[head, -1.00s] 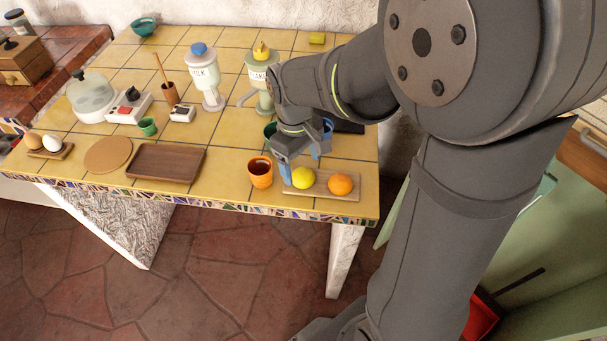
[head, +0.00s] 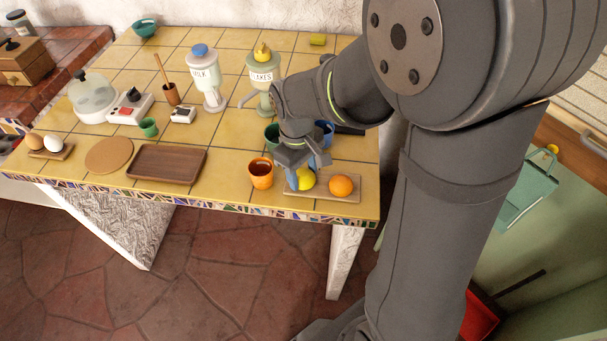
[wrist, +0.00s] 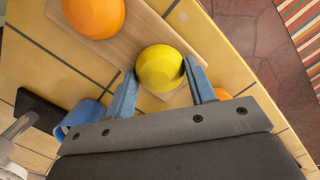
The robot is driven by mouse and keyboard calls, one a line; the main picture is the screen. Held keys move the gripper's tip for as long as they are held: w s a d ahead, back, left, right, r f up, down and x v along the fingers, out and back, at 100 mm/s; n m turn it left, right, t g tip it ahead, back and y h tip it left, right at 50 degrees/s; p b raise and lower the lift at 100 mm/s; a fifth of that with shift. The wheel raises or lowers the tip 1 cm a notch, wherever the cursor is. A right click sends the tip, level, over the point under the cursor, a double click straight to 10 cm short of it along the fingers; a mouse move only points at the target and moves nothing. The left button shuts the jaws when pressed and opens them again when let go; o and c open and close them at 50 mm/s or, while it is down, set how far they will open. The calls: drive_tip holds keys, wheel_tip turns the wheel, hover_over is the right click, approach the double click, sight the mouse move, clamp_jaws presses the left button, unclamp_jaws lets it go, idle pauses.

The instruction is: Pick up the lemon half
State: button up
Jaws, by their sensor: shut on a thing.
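The yellow lemon half (head: 306,180) is on the left part of a wooden board (head: 325,197) near the front edge of the counter. In the wrist view the lemon half (wrist: 160,68) sits between the two blue fingers. My gripper (head: 301,175) is shut on it, with the gripper pointing down from above. The wrist view shows my gripper (wrist: 160,85) with a finger on each side of the fruit. I cannot tell whether the lemon half is lifted off the board.
An orange half (head: 341,185) lies on the same board, right of the lemon. An orange cup (head: 261,174) stands close on the left. A green cup (head: 271,136) and a blue cup (head: 325,133) stand behind. A brown tray (head: 166,163) lies farther left.

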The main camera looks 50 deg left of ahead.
sight(304, 173)
drive_tip(key=shift+r, duration=0.6)
wheel_tip(304, 173, up, 3)
drive_tip(key=shift+f, duration=0.15)
drive_tip(key=w+d+r, duration=0.7)
drive_tip(key=d, duration=0.1)
drive_tip(key=w+a+r+m, duration=0.3)
drive_tip(key=w+a+m, duration=0.1)
drive_tip(key=w, duration=0.7)
drive_tip(key=w+a+r+m, duration=0.3)
drive_tip(key=w+m, duration=0.1)
drive_tip(key=w, duration=0.6)
drive_tip(key=a+f+n+t+y, duration=0.1)
drive_tip(key=a+n, duration=0.7)
drive_tip(key=n, duration=0.5)
drive_tip(key=a+f+n+y, duration=0.1)
drive_tip(key=a+n, duration=0.6)
drive_tip(key=n, duration=0.6)
drive_tip(key=shift+s+f, duration=0.15)
drive_tip(key=shift+f, duration=1.4)
drive_tip(key=shift+s+f, duration=0.1)
drive_tip(key=shift+f, duration=1.45)
